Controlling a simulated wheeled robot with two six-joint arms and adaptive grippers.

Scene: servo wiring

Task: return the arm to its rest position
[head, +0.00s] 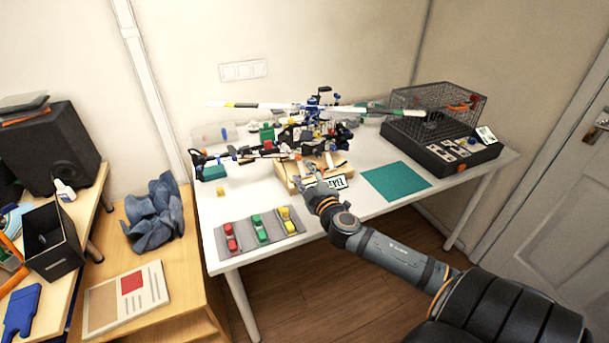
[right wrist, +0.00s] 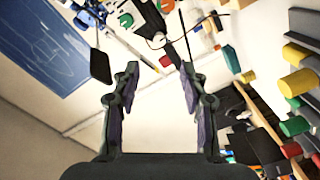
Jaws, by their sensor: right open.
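My right arm reaches in from the lower right in the head view. Its right gripper (head: 309,184) is over the front middle of the white table (head: 358,205), beside a wooden tray (head: 287,180) and a small white label card (head: 331,183). In the right wrist view the right gripper (right wrist: 160,72) has its two fingers apart, with nothing held between them. My left gripper is in neither view.
A model helicopter (head: 312,132) stands behind the gripper. A grey mat (head: 247,247) with red, green and yellow pieces lies front left. A teal mat (head: 396,181) lies right, before a wire cage (head: 436,109). Open floor lies before the table.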

